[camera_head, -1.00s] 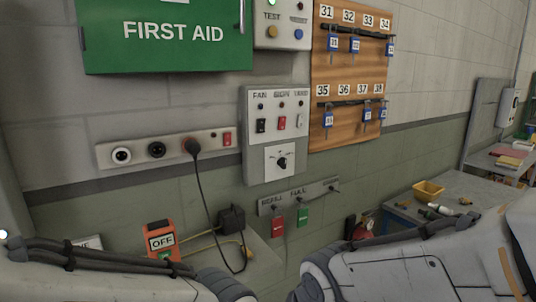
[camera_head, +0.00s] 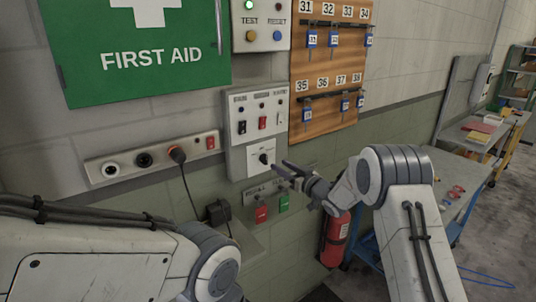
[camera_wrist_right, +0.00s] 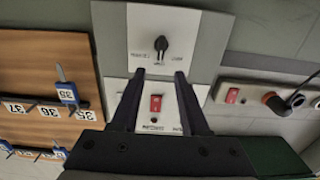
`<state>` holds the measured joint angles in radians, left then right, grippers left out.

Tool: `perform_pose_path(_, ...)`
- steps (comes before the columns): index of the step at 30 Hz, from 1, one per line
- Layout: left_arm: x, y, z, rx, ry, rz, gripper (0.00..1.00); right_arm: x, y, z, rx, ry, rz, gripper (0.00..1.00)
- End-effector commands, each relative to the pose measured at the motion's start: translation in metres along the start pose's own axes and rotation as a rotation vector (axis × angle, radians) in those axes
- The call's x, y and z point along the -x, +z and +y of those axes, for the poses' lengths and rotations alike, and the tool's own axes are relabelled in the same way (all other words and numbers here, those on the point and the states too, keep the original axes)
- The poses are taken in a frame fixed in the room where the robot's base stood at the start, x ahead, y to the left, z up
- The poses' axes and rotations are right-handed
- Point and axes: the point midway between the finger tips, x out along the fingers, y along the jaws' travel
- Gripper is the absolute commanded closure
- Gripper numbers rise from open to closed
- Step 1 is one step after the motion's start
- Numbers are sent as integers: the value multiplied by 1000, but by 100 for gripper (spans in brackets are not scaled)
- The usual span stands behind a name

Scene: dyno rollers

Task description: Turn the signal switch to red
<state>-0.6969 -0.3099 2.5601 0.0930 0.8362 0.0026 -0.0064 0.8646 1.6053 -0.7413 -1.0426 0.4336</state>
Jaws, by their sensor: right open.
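A black rotary knob (camera_head: 264,158) sits on a white plate at the bottom of a grey wall panel (camera_head: 237,164). Its small labels cannot be read, so I cannot tell which switch is the signal one. The knob also shows in the right wrist view (camera_wrist_right: 163,46), roughly upright there. Above it in the head view is a row of rockers: black, red (camera_head: 263,123) and white. My right gripper (camera_head: 284,168) is open and empty, just right of the knob in the head view. In the wrist view its fingertips (camera_wrist_right: 160,73) straddle the space below the knob, apparently without touching it.
A socket strip (camera_head: 128,162) with a plugged black cable is left of the panel. A key board (camera_head: 325,75) hangs at its right. Red (camera_head: 261,215) and green tags hang below. A fire extinguisher (camera_head: 335,238) stands behind my right arm. My left arm fills the lower left.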

Motion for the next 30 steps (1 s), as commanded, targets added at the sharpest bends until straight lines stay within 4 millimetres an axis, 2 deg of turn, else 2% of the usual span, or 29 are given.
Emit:
perform_pose_path(1,8,0,1,0,0,0,50,-10,-3,-2,-1,-3,-1,55)
perform_pose_path(6,22,-1,2,-1,0,0,50,-40,-3,-2,1,-2,-1,55)
perform_pose_path(12,33,-2,2,-3,0,0,50,-67,-2,-1,1,-1,-1,55)
perform_pose_path(18,37,-2,3,-5,0,0,50,-80,0,-1,-1,0,-2,55)
perform_pose_path(28,37,-2,3,-5,0,0,50,-83,0,-1,0,1,-2,55)
perform_pose_path(29,37,-2,3,-5,0,0,50,-83,0,-1,0,1,-2,59)
perform_pose_path(30,37,-2,3,-5,0,0,50,-82,0,-1,0,1,-2,74)
